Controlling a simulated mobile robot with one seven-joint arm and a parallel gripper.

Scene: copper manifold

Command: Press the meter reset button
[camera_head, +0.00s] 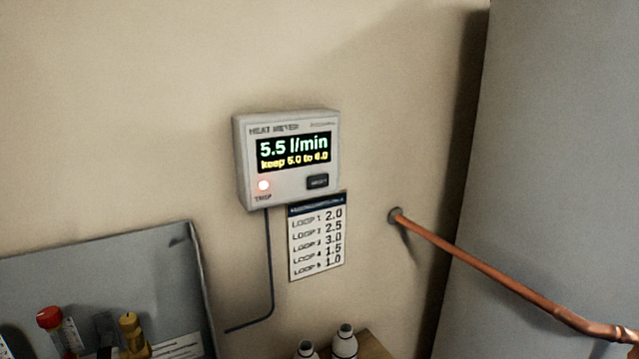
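The heat meter (287,158) is a light grey box on the beige wall. Its display (293,151) reads "5.5 l/min" in green and "keep 5.0 to 6.0" in yellow. The dark reset button (318,182) sits at the lower right of its front, uncovered.
A loop chart (316,240) hangs below the meter. A dark cable (270,260) runs down from it. A copper pipe (480,265) leaves the wall at right, beside a large grey body (560,150). A grey panel (100,275) with valves stands lower left. White bottles (344,342) stand below.

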